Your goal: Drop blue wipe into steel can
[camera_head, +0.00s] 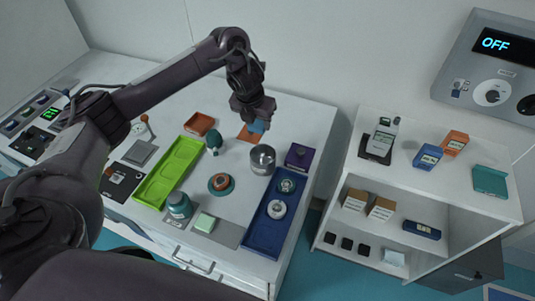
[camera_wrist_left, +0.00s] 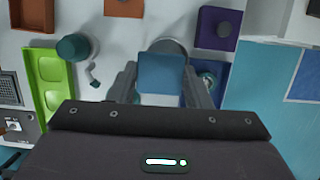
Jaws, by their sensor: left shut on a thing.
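My left gripper (camera_head: 256,117) is shut on the blue wipe (camera_head: 257,126) and holds it above the table, just behind the steel can in the head view. In the left wrist view the blue wipe (camera_wrist_left: 160,73) sits between the two fingers of the left gripper (camera_wrist_left: 162,82). The steel can (camera_head: 262,158) stands upright on the white table; its rim faces up and no wipe shows in it. In the left wrist view the can (camera_wrist_left: 168,46) is partly hidden by the wipe. My right gripper is not in view.
A blue tray (camera_head: 262,232) with round parts lies right of the can's front. A purple block (camera_head: 299,157), a green tray (camera_head: 163,178), a dark green knob (camera_head: 214,141) and an orange-brown tray (camera_head: 199,123) surround the area. A white shelf (camera_head: 440,182) stands at right.

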